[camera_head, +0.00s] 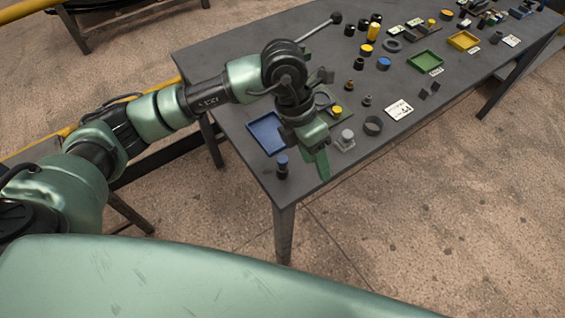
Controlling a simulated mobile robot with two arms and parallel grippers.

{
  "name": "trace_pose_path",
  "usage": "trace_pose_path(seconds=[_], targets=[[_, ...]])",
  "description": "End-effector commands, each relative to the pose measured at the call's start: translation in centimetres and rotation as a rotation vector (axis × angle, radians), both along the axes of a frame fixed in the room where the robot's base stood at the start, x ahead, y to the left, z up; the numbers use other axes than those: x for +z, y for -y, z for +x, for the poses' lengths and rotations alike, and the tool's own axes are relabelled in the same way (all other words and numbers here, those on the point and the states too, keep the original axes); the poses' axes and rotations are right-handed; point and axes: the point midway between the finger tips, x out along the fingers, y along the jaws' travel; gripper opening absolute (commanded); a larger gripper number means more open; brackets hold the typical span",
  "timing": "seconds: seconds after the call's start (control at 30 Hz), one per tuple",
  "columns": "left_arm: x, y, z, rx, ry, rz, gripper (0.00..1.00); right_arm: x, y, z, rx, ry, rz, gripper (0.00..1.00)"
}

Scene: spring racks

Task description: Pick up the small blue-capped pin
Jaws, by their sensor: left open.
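A small dark pin with a blue cap (282,164) stands upright near the front-left corner of the dark table (262,185). A wider dark piece with a blue top (383,63) stands further back. My left gripper (322,163) hangs over the near end of the table, pointing down, just to the right of the small pin. It is open, with nothing seen between its fingers, and apart from the pin in the picture. Its height above the table is hard to tell. My right gripper is not in view.
A blue tray (265,137) lies just behind the pin, partly near my arm. A grey knobbed piece (346,139), a dark ring (373,125) and a white label card (398,110) lie to the right. Green (424,62) and yellow (463,40) trays stand further back.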

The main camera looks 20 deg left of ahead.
Motion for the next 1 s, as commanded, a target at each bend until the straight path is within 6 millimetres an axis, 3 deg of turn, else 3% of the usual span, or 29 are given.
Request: trace_pose_path(seconds=[0.03, 0.1, 0.23, 0.57, 0.8, 1.0], targets=[[-0.1, -2.6, 1.3, 0.018, 0.026, 0.110, 0.50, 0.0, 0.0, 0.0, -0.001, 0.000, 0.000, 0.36], [0.0, -5.3, 2.3, 0.040, 0.047, 0.223, 0.50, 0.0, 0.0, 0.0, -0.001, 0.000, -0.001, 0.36], [0.0, -8.0, 3.1, 0.067, 0.062, 0.332, 0.50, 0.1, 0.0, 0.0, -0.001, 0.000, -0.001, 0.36], [-3.4, -8.3, 2.8, 0.069, 0.059, 0.347, 0.50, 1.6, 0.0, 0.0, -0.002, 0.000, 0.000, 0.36], [-6.9, -8.1, 2.6, 0.069, 0.062, 0.345, 0.50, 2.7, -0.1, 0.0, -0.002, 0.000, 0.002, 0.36], [-7.6, -8.1, 2.6, 0.068, 0.063, 0.344, 0.50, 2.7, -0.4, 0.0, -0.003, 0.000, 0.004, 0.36]])
